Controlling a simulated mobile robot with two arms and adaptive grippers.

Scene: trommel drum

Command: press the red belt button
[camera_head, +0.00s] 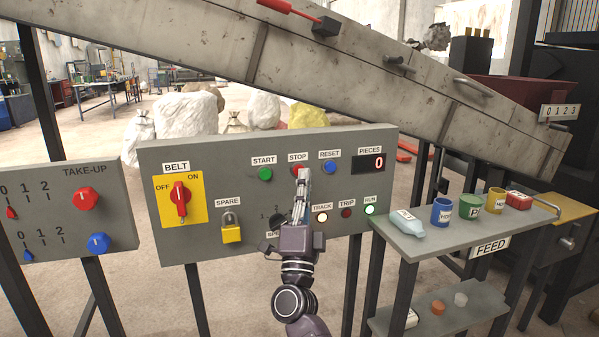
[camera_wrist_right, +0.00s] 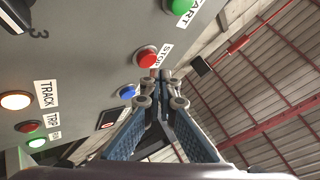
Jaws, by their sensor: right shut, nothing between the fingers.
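The grey control panel (camera_head: 345,200) carries a round red button under the STOP label (camera_head: 298,157). In the head view my right gripper (camera_head: 303,174) mostly hides that button. In the right wrist view the red button (camera_wrist_right: 147,57) shows whole, and my right gripper (camera_wrist_right: 161,76) has its fingertips close to its lower edge. The gripper is shut with nothing in it. Whether the tips touch the button I cannot tell. A red rotary handle (camera_head: 180,197) on a yellow plate sits under the BELT label. My left gripper is not in view.
The green START button (camera_head: 265,174) and blue RESET button (camera_head: 330,168) flank the red one. A yellow padlock (camera_head: 231,233) and TRACK lamp (camera_head: 322,217) lie lower. The FEED shelf (camera_head: 425,243) with cups stands right; the conveyor (camera_head: 330,70) slopes above.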

